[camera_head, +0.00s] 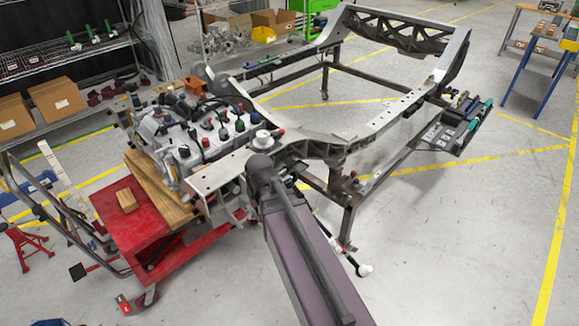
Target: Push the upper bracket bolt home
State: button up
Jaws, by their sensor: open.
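The chassis frame (398,113) stands on a dark support in the middle of the floor. A flat pale metal plate with holes (218,173) sits at its near left end, beside the engine (185,140). It may be the bracket, but I cannot be sure. I cannot make out the upper bracket bolt. My arm (310,255) rises from the bottom edge and ends over the near end of the chassis, right of the plate. My gripper cannot be made out there; the arm hides part of this area.
A red cart (120,210) with wooden blocks (127,200) stands at the left under the engine. Shelves with cardboard boxes (57,98) are behind it. A tool tray (455,130) is at the chassis's right side.

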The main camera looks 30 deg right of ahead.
jog(key=w+d+r+m+t+y+p, duration=0.1)
jog(key=w+d+r+m+t, duration=0.1)
jog(key=w+d+m, duration=0.5)
jog(key=m+t+p, duration=0.2)
jog(key=m+t, duration=0.1)
jog(key=m, duration=0.2)
send_near(289, 167)
jog(key=d+v, duration=0.1)
jog(key=v, duration=0.3)
jog(key=shift+w+a+r, duration=0.15)
jog(key=shift+r, duration=0.05)
jog(key=shift+f, duration=0.1)
jog(key=b+x, duration=0.8)
jog(key=x, duration=0.1)
jog(key=b+x, duration=0.4)
jog(key=shift+a+f, duration=0.3)
jog(key=shift+a, duration=0.05)
grip_shut()
